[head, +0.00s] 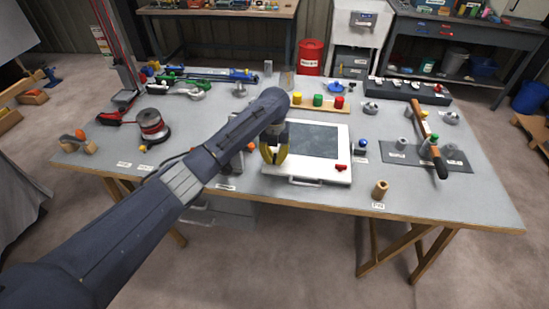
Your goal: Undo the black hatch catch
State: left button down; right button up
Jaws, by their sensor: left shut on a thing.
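A white hatch (345,142) with a dark window (312,138) lies on the grey bench, with a handle (305,181) at its front edge. A red catch (341,168) sits at its front right. My left gripper (274,156), with yellow fingers, points down at the left side of the hatch. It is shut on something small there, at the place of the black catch. The fingers hide the black catch, so how it is turned cannot be told. My right gripper is out of view.
A wooden rail with yellow, green and red knobs (320,102) stands behind the hatch. A wooden cylinder (380,190) is at the front right. A dark mat (400,154) with a wood-handled tool (429,140) lies right. A red-black reel (152,126) stands left.

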pick_arm(q)
jog(key=n, duration=0.8)
jog(key=shift+w+d+n, duration=0.1)
jog(key=shift+n, duration=0.3)
jog(key=n, duration=0.8)
jog(key=shift+w+d, duration=0.1)
jog(key=shift+n, duration=0.5)
jog(key=c, duration=1.5)
grip_release()
